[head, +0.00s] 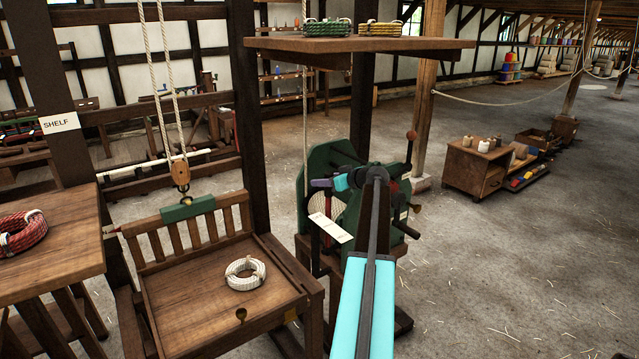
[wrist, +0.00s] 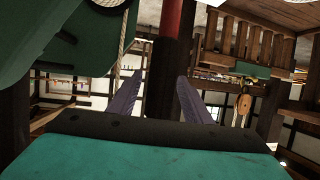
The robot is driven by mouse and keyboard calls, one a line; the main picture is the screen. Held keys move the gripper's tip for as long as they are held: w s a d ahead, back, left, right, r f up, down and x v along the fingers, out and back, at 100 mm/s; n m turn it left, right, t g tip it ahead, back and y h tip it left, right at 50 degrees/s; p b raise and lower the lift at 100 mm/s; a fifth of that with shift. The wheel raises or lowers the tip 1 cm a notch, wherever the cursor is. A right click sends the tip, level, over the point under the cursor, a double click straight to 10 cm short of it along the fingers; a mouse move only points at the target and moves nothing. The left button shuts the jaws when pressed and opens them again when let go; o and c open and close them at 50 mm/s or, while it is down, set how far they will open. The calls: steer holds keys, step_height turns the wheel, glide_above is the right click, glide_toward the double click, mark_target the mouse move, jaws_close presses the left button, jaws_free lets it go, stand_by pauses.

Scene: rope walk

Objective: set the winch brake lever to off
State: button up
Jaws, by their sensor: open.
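The green winch (head: 362,218) stands in the middle of the head view, partly hidden by my arm. An upright dark lever with a dark red knob (head: 411,135) rises at its right side; it looks like the brake lever, but its marks are unreadable. My gripper (head: 319,183) is at the winch's left part, fingers pointing left, away from that lever. In the wrist view my gripper (wrist: 158,78) is open, with two purple fingers apart. A dark post with a red part (wrist: 172,20) shows between or beyond them; I cannot tell if it touches.
A white tag (head: 331,228) is at the winch's front. A rope (head: 305,120) runs down to the winch. A wooden platform (head: 350,44) with rope coils overhangs it. A slatted wooden seat (head: 180,300) holds a white coil at the left.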

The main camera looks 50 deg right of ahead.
steer(key=b+v, duration=0.3)
steer(key=v, duration=0.8)
steer(key=shift+s+a, duration=0.1)
steer(key=shift+s, duration=0.05)
